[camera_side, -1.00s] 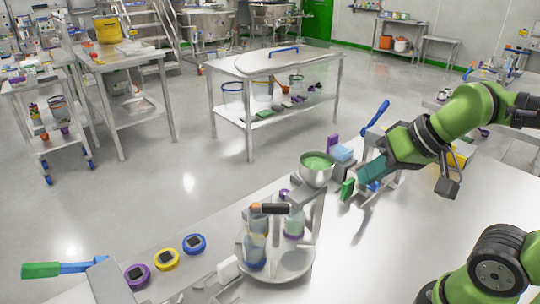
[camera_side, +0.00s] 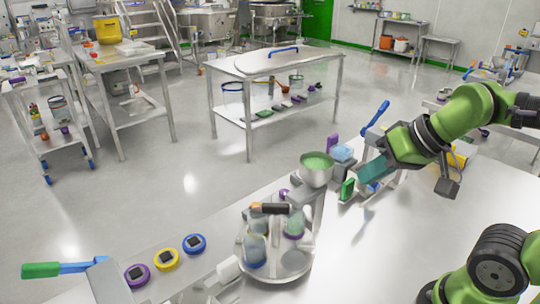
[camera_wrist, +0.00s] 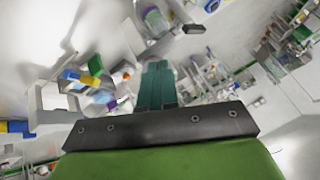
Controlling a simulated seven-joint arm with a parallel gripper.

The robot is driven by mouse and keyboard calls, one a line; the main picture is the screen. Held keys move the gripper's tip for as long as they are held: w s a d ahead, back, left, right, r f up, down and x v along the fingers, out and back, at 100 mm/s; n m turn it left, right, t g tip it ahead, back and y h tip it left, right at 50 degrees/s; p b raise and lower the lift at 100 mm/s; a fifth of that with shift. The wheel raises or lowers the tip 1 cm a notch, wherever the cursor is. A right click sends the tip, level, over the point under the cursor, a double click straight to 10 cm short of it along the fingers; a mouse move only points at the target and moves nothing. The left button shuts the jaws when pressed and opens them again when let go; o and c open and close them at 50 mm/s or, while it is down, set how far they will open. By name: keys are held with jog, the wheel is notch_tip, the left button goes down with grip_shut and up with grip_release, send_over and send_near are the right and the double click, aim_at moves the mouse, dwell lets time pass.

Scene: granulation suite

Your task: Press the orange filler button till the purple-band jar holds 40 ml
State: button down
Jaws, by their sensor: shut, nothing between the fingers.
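My gripper (camera_side: 368,173) is shut, its teal fingers pointing down-left above the bench, right of the filler bowl. In the wrist view the fingers (camera_wrist: 157,85) are together with nothing between them. One jar with a purple band (camera_side: 294,226) stands at the right of the turntable; a blue-band jar (camera_side: 255,248) is at the front left. An orange-tipped dark part (camera_side: 268,208) lies over the jars. I cannot tell if this is the filler button. The fill level is too small to read.
Purple, yellow (camera_side: 167,260) and blue (camera_side: 194,244) round pieces sit in a row at the left. A green block (camera_side: 347,189) and a blue lever (camera_side: 376,114) are near my gripper.

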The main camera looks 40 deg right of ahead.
jog(key=shift+w, duration=0.1)
jog(key=m+g+y, duration=0.4)
jog(key=m+y, duration=0.3)
jog(key=m, duration=0.2)
send_over(259, 204)
notch_tip(259, 204, down, 10)
jog(key=shift+w+d+r, duration=0.1)
jog(key=shift+f, duration=4.45)
jog(key=shift+f, duration=0.4)
